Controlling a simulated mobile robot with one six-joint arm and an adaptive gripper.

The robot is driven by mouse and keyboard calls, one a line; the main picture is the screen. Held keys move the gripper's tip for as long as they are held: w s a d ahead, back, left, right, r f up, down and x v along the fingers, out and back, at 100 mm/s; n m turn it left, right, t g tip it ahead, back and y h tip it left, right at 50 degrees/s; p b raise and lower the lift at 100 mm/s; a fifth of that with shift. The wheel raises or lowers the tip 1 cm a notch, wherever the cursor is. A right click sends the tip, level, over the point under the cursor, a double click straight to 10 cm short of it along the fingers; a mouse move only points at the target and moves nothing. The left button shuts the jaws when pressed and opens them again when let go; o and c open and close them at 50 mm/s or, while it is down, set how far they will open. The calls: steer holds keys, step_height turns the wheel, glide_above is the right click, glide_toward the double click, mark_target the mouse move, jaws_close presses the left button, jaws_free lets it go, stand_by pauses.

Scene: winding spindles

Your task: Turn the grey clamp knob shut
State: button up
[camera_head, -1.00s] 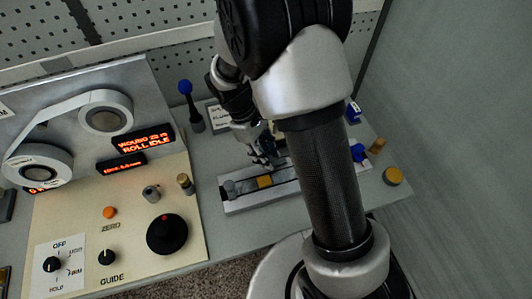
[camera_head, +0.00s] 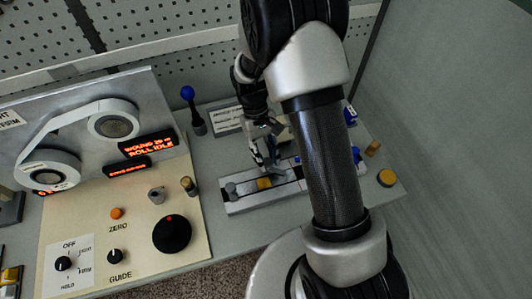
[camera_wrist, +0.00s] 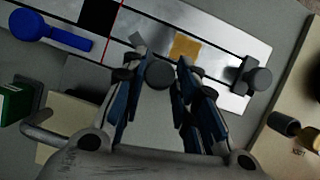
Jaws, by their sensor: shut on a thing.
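The grey clamp knob (camera_wrist: 160,75) is a dark grey round cap beside the long silver rail (camera_wrist: 216,88) in the wrist view. My gripper (camera_wrist: 156,70) has its blue-black fingers on either side of the knob and is shut on it. In the head view my gripper (camera_head: 266,163) reaches down to the rail (camera_head: 240,207), behind the yellow square (camera_head: 264,183). The knob is hard to make out there behind the fingers.
A second grey knob (camera_wrist: 262,78) stands at the rail's end. A blue lever (camera_wrist: 55,32) lies across its other part. A blue-topped stick (camera_head: 188,93) stands behind.

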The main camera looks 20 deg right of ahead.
steer(key=m+y+p, duration=0.1)
steer(key=m, duration=0.1)
steer(key=m+y+p, duration=0.1)
steer(key=m, duration=0.2)
steer(key=shift+d+m, duration=0.2)
steer(key=shift+m, duration=0.1)
steer(key=m+y, duration=0.1)
steer(key=m, duration=0.1)
steer(key=m+t+y+p, duration=0.1)
steer(key=m, duration=0.2)
steer(key=shift+s+d, duration=0.1)
steer(key=shift+t, duration=0.3)
steer(key=o, duration=1)
steer(key=shift+v, duration=6)
